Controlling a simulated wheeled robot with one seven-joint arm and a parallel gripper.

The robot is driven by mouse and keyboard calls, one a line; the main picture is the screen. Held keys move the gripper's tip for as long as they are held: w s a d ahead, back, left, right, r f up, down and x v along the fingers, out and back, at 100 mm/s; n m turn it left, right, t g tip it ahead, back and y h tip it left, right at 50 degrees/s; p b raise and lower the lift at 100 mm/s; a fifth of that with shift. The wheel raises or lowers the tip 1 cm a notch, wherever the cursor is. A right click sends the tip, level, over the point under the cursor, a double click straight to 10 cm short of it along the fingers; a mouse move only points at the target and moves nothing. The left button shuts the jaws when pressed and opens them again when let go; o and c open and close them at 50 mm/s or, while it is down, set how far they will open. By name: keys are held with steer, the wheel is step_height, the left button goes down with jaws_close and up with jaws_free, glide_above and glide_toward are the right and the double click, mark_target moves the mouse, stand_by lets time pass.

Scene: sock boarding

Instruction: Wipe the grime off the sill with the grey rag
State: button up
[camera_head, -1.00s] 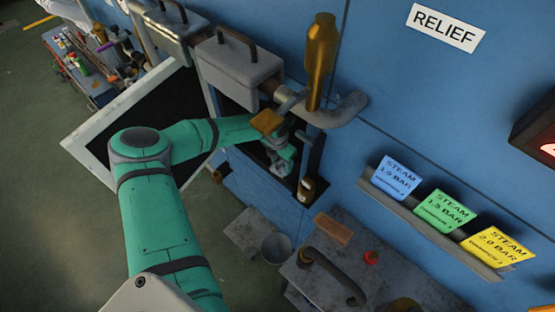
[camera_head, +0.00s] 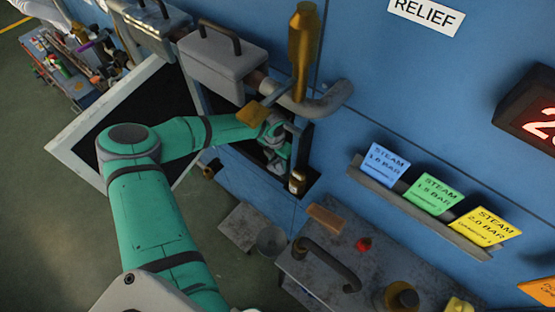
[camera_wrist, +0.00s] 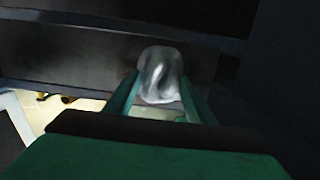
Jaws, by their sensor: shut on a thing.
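The grey rag (camera_wrist: 160,72) shows in the wrist view as a pale, crumpled bundle between my green fingers. My gripper (camera_wrist: 160,98) is shut on it. In the head view my gripper (camera_head: 274,150) is inside a dark opening in the blue wall, below the bent pipe, and the rag cannot be made out there. In the wrist view a dark grey surface (camera_wrist: 85,65) lies beyond the rag, with a faint paler patch near it. I cannot tell whether this is the sill, whether the rag touches it, or where any grime is.
A brass-coloured handle (camera_head: 303,50) and a bent grey pipe (camera_head: 325,98) stand above the opening. An open white-framed door (camera_head: 75,150) is at the left. A grey bench (camera_head: 310,275) with a red knob (camera_head: 364,244) is below right. Steam cards (camera_head: 432,194) line a wall ledge.

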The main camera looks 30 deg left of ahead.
steer(key=shift+s+d+f, duration=0.15)
steer(key=shift+s+d, duration=0.05)
steer(key=shift+d, duration=0.25)
steer(key=shift+w+a+r, duration=0.1)
steer(key=shift+a+r, duration=0.05)
steer(key=shift+r, duration=0.75)
steer(key=shift+w+a+r, duration=0.1)
steer(key=shift+r, duration=2.05)
steer(key=shift+r, duration=1.5)
steer(key=shift+s+a, duration=0.1)
